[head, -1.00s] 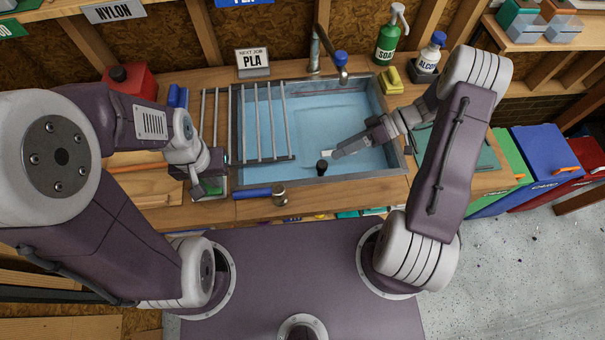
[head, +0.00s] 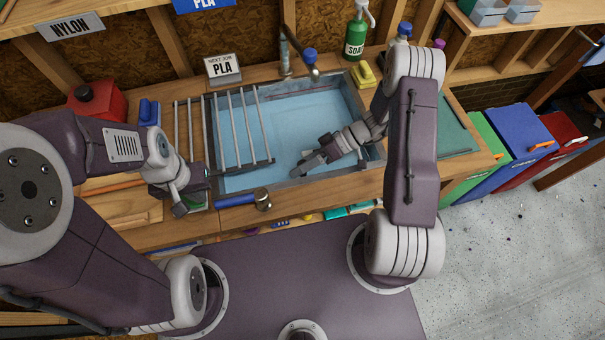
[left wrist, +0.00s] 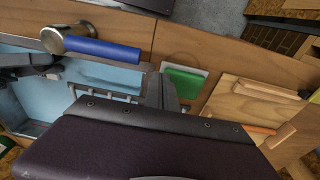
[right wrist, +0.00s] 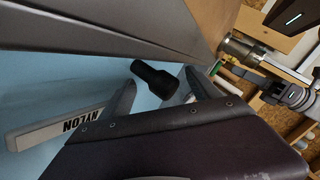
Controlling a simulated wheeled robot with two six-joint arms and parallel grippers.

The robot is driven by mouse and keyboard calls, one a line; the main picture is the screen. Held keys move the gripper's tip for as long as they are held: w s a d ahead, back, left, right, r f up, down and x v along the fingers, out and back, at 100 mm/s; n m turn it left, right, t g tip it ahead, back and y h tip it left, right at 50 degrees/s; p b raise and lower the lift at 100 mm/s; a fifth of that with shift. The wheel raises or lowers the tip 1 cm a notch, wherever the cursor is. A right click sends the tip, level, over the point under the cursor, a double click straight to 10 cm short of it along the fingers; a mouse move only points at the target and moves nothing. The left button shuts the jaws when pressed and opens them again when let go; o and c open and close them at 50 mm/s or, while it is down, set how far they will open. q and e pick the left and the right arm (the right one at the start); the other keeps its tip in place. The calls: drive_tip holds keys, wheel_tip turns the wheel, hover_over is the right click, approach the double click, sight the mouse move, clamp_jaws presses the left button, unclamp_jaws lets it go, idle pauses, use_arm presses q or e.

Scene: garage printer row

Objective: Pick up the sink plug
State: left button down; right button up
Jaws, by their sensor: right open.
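The black sink plug (right wrist: 157,80) shows in the right wrist view, against the blue sink floor, just ahead of and between the fingers of my right gripper (right wrist: 160,90). The fingers are apart and I see no grip on the plug. In the head view my right gripper (head: 307,168) is low in the front part of the sink (head: 330,105) and hides the plug. My left gripper (head: 190,203) is over the counter left of the sink; in the left wrist view its fingers (left wrist: 162,92) are together with nothing visible between them.
A tag reading NYLON (right wrist: 60,128) lies in the sink by the plug. A rack of bars (head: 245,125) covers the sink's left part. A blue-handled hammer (head: 245,200) lies along the front edge. A tap (head: 305,60), soap bottle (head: 356,38) and yellow sponge (head: 364,75) stand behind.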

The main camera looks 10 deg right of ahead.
drive_tip(key=shift+d, duration=0.15)
drive_tip(key=shift+c, duration=1.2)
drive_tip(key=shift+s, duration=0.1)
drive_tip(key=c, duration=1.2)
drive_tip(key=shift+c, duration=0.2)
wheel_tip(320, 180, up, 10)
drive_tip(key=shift+r, duration=0.1)
clamp_jaws()
